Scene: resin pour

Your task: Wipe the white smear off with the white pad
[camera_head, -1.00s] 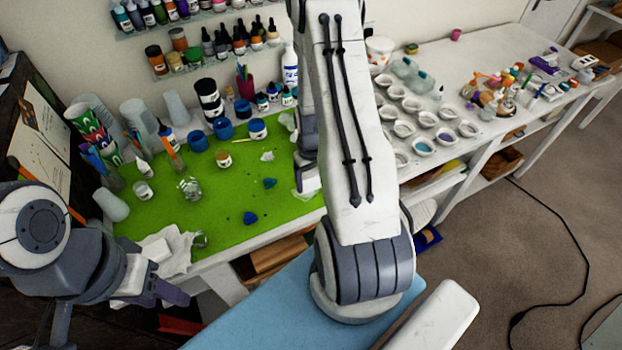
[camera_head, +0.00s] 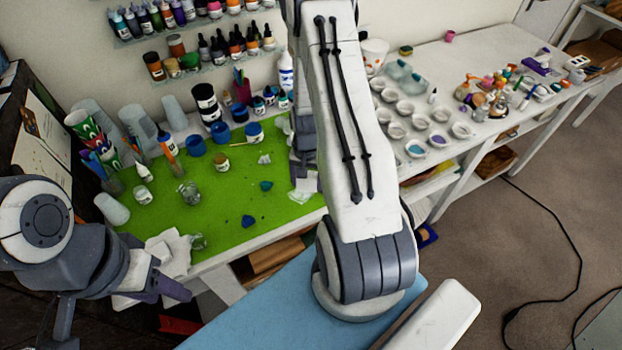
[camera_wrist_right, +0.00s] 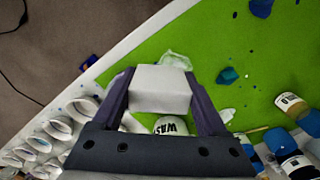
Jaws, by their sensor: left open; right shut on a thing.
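My right gripper (camera_wrist_right: 158,78) is shut on the white pad (camera_wrist_right: 160,95), a pale block between its two dark fingers in the right wrist view. A whitish, crinkled-looking patch, seemingly the white smear (camera_wrist_right: 176,61), shows on the green mat just beyond the pad. The pad hides part of the area, and I cannot tell if it touches the mat. My left gripper (camera_head: 168,287) is open and empty off the table's front left corner.
Crumpled white cloth (camera_head: 170,250) lies at the front left.

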